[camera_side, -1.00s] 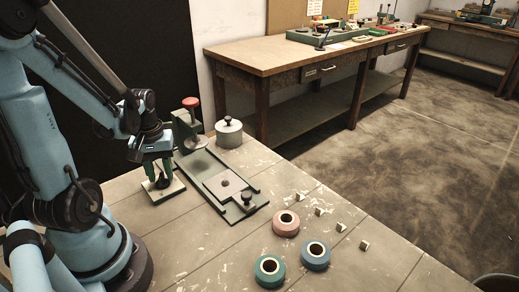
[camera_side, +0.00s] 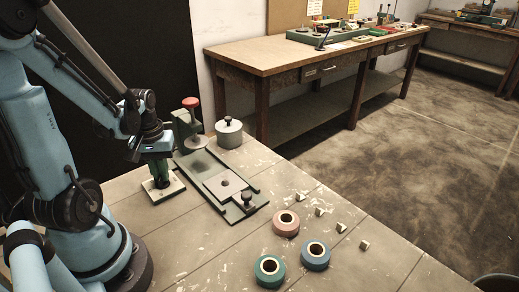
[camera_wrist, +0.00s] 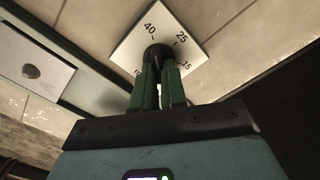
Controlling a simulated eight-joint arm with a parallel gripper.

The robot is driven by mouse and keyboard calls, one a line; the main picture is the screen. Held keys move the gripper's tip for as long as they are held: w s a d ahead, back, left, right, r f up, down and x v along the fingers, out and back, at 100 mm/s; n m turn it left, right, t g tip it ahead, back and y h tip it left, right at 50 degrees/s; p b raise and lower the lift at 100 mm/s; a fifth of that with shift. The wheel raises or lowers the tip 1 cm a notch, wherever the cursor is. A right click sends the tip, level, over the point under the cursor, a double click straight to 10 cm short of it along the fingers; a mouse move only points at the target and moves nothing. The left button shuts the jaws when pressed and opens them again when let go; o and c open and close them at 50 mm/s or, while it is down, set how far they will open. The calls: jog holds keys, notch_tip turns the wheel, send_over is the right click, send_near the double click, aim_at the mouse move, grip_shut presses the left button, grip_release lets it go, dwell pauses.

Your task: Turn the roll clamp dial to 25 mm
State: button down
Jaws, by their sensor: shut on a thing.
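The roll clamp dial is a black knob (camera_wrist: 158,52) on a square white plate (camera_wrist: 125,47); the plate also shows in the side view (camera_side: 175,186). In the wrist view the plate carries the marks 40, 25 and 15, with another mark at its left corner partly hidden. My gripper (camera_wrist: 158,68) has its green fingers shut on the knob from above; it also shows in the side view (camera_side: 161,178). The knob's pointer is hidden or too small to see, so I cannot tell its setting.
Right of the dial stands the green winding fixture (camera_side: 214,182) with a red-topped post (camera_side: 191,103). A grey lidded pot (camera_side: 229,133) stands behind. Pink (camera_side: 286,223), blue (camera_side: 316,256) and green (camera_side: 269,271) tape rolls and several small blocks lie at the front right.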

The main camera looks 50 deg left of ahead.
jog(key=m, duration=0.5)
jog(key=shift+w+d+m, duration=0.1)
jog(key=shift+d+m, duration=0.05)
jog(key=shift+m, duration=0.25)
jog(key=m, duration=0.4)
jog(key=shift+d+m, duration=0.15)
jog(key=shift+m, duration=0.25)
jog(key=c, duration=1.2)
grip_release()
jog(key=shift+r, duration=0.15)
jog(key=shift+r, duration=5.9)
jog(key=shift+w, duration=0.1)
